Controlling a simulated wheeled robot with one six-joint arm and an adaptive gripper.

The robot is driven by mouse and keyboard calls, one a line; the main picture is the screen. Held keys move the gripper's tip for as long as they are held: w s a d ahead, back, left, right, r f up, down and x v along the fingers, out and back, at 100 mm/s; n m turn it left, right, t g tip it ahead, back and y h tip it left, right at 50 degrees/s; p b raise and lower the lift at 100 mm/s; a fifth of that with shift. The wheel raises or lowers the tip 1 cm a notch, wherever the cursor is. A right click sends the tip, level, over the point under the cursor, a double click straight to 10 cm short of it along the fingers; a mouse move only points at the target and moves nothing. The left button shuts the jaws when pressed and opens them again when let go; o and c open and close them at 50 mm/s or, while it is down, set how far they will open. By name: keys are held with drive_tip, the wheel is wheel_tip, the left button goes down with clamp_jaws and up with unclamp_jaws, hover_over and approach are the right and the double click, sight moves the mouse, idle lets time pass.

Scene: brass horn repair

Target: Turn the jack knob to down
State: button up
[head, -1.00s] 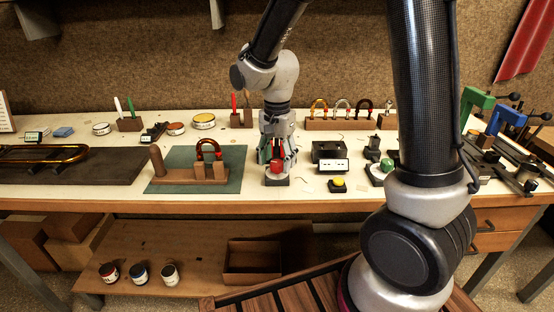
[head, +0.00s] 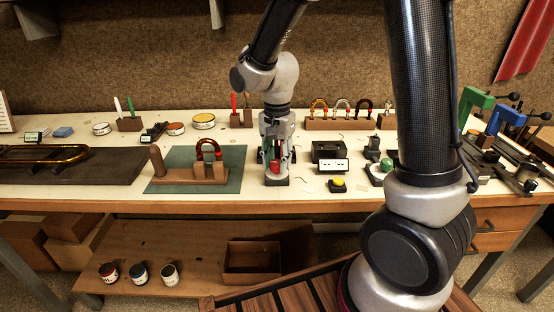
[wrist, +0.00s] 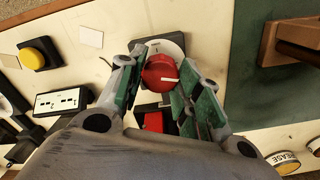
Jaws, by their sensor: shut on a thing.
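The jack knob (wrist: 158,72) is a round red knob with a white pointer line, on a pale plate with a dark base. In the wrist view its pointer points right. My gripper (wrist: 161,66) is shut on it, with green-padded fingers on its left and right sides. In the head view my gripper (head: 276,174) reaches straight down onto the bench. There its fingers cover much of the knob, and some red shows between them. A red block (wrist: 154,121) sits just beside the knob in the wrist view.
A green mat (head: 228,184) with a wooden holder (head: 186,176) and a red horseshoe-shaped part lies left of my gripper. A black box with a white label (head: 332,165) and a yellow button (head: 338,183) stand close on the right. The bench front edge is near.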

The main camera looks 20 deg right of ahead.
drive_tip(key=n, duration=0.5)
drive_tip(key=shift+n, duration=0.3)
drive_tip(key=n, duration=1.1)
drive_tip(key=shift+w, duration=0.1)
drive_tip(key=shift+n, duration=2.2)
drive_tip(key=o, duration=1)
drive_tip(key=shift+o, duration=0.2)
